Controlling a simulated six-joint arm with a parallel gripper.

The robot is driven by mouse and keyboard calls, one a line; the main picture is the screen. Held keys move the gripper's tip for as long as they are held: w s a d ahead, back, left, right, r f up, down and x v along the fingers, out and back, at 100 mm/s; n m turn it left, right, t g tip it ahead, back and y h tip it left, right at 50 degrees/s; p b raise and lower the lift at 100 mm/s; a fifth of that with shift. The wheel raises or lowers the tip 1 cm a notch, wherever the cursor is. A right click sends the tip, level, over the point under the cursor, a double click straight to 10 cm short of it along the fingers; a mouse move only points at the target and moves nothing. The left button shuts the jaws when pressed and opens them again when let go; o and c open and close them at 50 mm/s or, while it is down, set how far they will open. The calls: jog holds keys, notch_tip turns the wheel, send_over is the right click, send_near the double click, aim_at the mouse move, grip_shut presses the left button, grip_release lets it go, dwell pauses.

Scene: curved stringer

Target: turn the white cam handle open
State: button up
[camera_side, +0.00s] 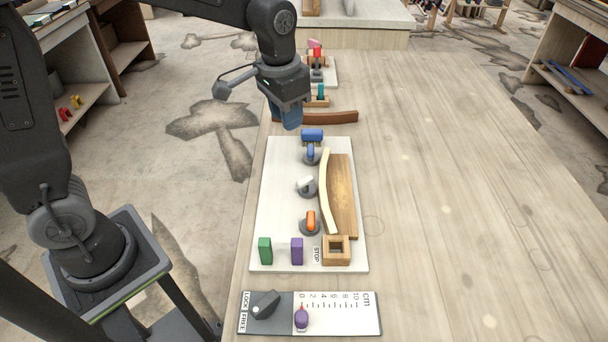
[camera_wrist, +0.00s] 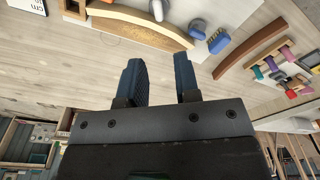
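The white cam handle (camera_side: 305,183) sits on a grey round base in the middle of the white board (camera_side: 275,175). It lies beside the curved cream strip (camera_side: 326,190), which runs along a wooden block (camera_side: 344,190). The blue cam handle (camera_side: 311,152) is behind it and the orange cam handle (camera_side: 310,219) in front. My gripper (camera_side: 291,118) hangs above the far end of the board, apart from the handles. In the wrist view my gripper (camera_wrist: 160,75) has its two blue fingers spread with nothing between them. The white handle (camera_wrist: 158,10) is partly cut off at the top edge there.
A blue block (camera_side: 312,134) and a brown curved bar (camera_side: 315,118) lie near my gripper. Green (camera_side: 265,251) and purple (camera_side: 297,251) blocks and a square wooden socket (camera_side: 336,250) stand at the board's front. A scale panel (camera_side: 345,313) lies nearest. The table's right side is clear.

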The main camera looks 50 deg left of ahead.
jog(key=g, duration=0.1)
send_near(305, 179)
notch_tip(305, 179, down, 9)
jog(key=shift+f, duration=0.2)
jog(key=shift+c, duration=0.3)
grip_shut()
